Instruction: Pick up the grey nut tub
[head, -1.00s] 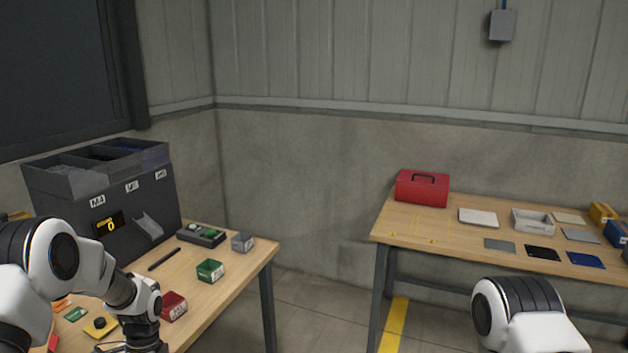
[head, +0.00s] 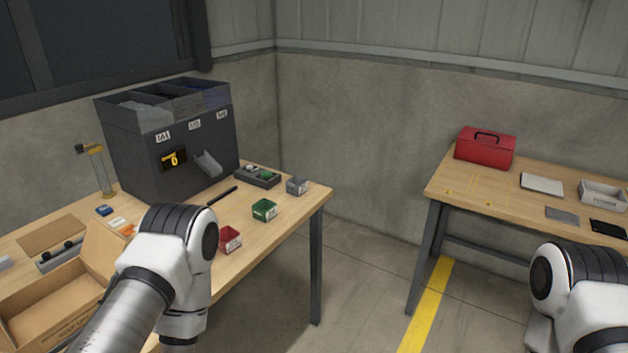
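The grey nut tub (head: 297,187) is a small grey box near the far right corner of the left wooden table (head: 290,214). It stands upright, apart from the green tub (head: 264,210) and the dark tray (head: 257,176). My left arm reaches in at lower left, in front of the table's near edge; its gripper is hidden. My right arm shows at the lower right, away from the left table, and its gripper is out of the picture. No gripper is seen touching the grey tub.
A red tub (head: 229,240) stands near the table's front edge. A black pen-like bar (head: 222,196) lies behind it. A second table (head: 480,208) holds a red toolbox (head: 485,148).

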